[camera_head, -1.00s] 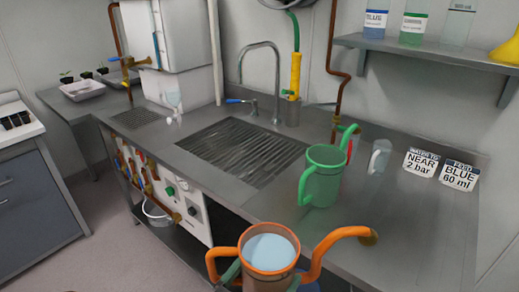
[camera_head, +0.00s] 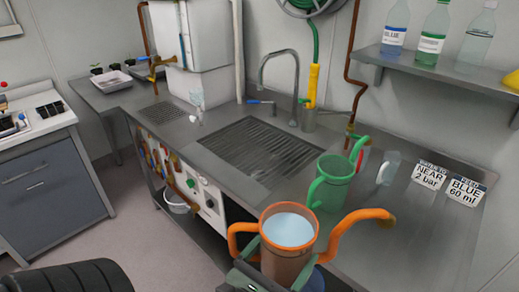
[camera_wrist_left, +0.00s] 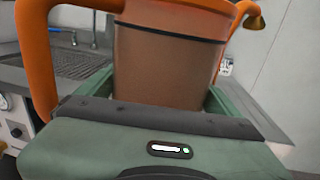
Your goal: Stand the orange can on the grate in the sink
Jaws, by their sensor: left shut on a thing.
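The orange can (camera_head: 285,262) has an orange rim, handle and long spout, and a brownish see-through body with pale blue liquid inside. My left gripper (camera_head: 272,270) is shut on its body and holds it upright at the counter's front edge. In the left wrist view the can (camera_wrist_left: 165,65) fills the space between the green fingers (camera_wrist_left: 160,95). The grate (camera_head: 258,150) is a dark slatted panel in the sink, behind and left of the can, and its top is bare. My right gripper is not in view.
A green can (camera_head: 330,183) stands on the counter right of the sink. Behind it are a clear cup (camera_head: 388,168) and two label cards (camera_head: 430,174). The faucet (camera_head: 280,75) rises behind the sink. Bottles stand on the shelf (camera_head: 430,72). A smaller drain (camera_head: 165,112) lies at left.

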